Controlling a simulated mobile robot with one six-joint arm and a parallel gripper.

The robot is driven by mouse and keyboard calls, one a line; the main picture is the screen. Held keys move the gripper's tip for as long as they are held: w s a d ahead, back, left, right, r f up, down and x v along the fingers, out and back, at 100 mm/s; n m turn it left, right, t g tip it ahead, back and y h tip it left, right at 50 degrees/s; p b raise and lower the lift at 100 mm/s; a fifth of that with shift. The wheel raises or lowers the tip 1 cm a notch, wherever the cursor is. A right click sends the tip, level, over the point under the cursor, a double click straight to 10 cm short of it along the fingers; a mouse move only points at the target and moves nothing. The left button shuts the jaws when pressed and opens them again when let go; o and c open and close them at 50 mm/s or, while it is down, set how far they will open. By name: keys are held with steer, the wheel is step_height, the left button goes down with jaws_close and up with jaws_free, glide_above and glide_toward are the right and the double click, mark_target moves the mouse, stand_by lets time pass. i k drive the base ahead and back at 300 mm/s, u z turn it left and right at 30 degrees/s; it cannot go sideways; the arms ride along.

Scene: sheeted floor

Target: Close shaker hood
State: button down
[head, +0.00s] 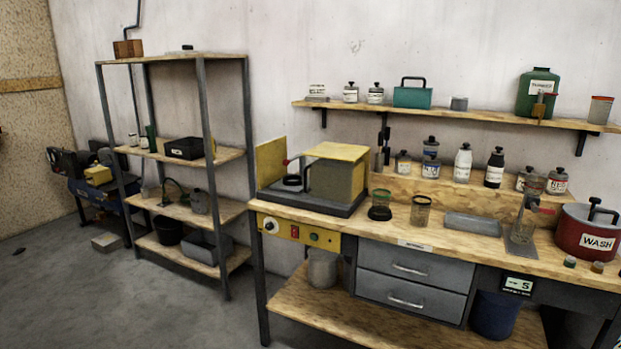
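The shaker stands at the left end of the wooden workbench. Its dark grey base (305,207) carries a yellow-topped, box-shaped hood (338,152) over the right part. A separate yellow upright panel (271,163) stands at the left end of the base. Between panel and hood there is an open gap, where a dark round ring (292,180) and a small red part show. The hood does not reach the panel. A yellow control panel (300,232) with a knob and buttons is on the bench front below. My gripper is not in view.
Two glass jars (420,211) stand close right of the shaker, with a grey tray (472,224) and red WASH pot (587,231) farther right. A metal shelf rack (203,120) is to the left. The floor (150,305) in front of the rack is clear.

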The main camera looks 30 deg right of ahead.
mark_target(344, 153)
steer(key=z, duration=0.05)
steer(key=i, duration=1)
steer(key=u, duration=0.05)
